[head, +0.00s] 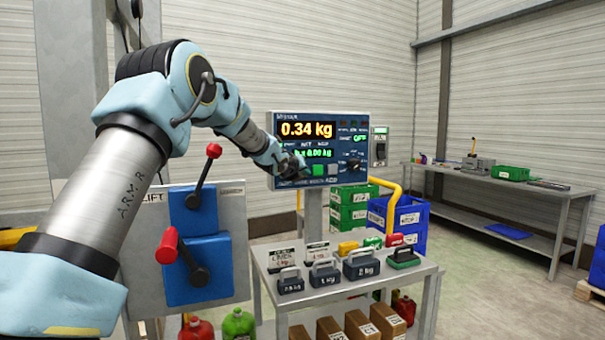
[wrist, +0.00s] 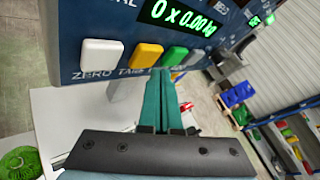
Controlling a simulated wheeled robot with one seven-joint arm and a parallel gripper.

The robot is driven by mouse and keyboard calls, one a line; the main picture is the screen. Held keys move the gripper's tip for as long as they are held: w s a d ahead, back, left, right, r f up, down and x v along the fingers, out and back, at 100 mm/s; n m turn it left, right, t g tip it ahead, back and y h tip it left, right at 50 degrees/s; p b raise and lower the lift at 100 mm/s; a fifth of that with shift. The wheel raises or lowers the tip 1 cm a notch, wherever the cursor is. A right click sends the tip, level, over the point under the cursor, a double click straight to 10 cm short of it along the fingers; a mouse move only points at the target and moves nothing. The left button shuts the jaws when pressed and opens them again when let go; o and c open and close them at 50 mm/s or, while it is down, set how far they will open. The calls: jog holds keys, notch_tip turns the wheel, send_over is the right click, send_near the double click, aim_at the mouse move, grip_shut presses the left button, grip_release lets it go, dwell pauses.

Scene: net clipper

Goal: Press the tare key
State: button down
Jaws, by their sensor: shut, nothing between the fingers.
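The scale's dark blue panel (head: 345,128) reads 0.34 kg in orange, with a smaller green line below. In the wrist view a row of keys shows on the panel: a white key (wrist: 102,52), a yellow key (wrist: 145,55) and a green key (wrist: 174,56). The print "ZERO TARE" runs beneath; TARE appears to belong to the yellow key. My gripper (wrist: 161,73) is shut and empty, its teal fingertips just below the yellow and green keys. Whether they touch the panel I cannot tell. In the head view my gripper (head: 296,170) hides the left keys.
A bench (head: 425,268) below the panel holds labelled weights and small coloured items. A blue lever box (head: 200,250) with red-knobbed levers stands left, close to my arm. Green and blue crates (head: 412,218) stand behind. A workbench (head: 560,190) is at the right.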

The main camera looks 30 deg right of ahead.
jog(key=shift+w, duration=0.2)
jog(key=shift+w+p, duration=0.25)
jog(key=shift+p, duration=0.15)
jog(key=shift+w+p, duration=0.4)
dwell(0.7)
jog(key=shift+s, duration=0.1)
jog(key=shift+s+b, duration=0.7)
jog(key=shift+b, duration=0.4)
